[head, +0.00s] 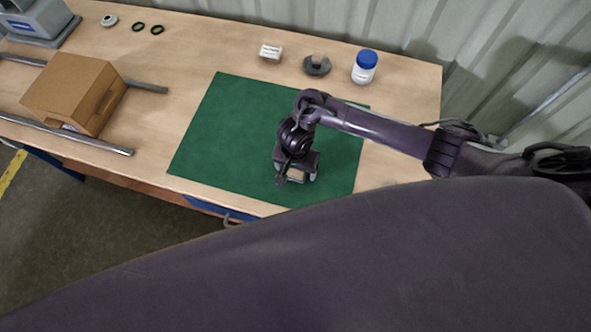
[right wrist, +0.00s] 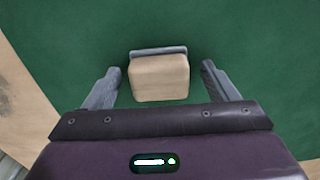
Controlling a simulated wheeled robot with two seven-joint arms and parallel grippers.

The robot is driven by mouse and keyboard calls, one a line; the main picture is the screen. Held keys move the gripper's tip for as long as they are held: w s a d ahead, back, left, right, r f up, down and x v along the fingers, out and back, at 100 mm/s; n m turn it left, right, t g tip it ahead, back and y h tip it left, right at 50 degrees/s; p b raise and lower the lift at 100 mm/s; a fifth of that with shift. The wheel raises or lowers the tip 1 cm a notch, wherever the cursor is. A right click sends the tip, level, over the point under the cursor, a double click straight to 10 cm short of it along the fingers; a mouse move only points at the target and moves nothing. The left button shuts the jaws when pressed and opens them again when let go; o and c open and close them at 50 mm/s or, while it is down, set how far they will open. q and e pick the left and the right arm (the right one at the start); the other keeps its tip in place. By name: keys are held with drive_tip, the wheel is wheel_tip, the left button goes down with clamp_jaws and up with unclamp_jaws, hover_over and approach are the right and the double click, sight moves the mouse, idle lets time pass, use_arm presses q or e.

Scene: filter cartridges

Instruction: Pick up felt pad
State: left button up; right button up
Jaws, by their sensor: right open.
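A beige block with a grey strip along its far side, which I take for the felt pad (right wrist: 160,80), rests on the green mat (right wrist: 60,30). In the right wrist view it sits between the two fingers of my right gripper (right wrist: 161,71), with a gap on each side. In the head view my right gripper (head: 297,178) points down over the near part of the mat, and a beige bit of the pad (head: 296,173) shows beneath it. The right gripper is open and holds nothing. My left gripper is not in view.
A white jar with a blue lid (head: 365,67), a grey round piece with a beige top (head: 317,65) and a small white item (head: 271,52) stand behind the mat. A cardboard box (head: 75,92) sits between metal rails at left. The mat's left part is clear.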

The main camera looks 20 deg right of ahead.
drive_tip(key=shift+r, duration=0.1)
drive_tip(key=c, duration=0.9)
drive_tip(key=shift+c, duration=0.8)
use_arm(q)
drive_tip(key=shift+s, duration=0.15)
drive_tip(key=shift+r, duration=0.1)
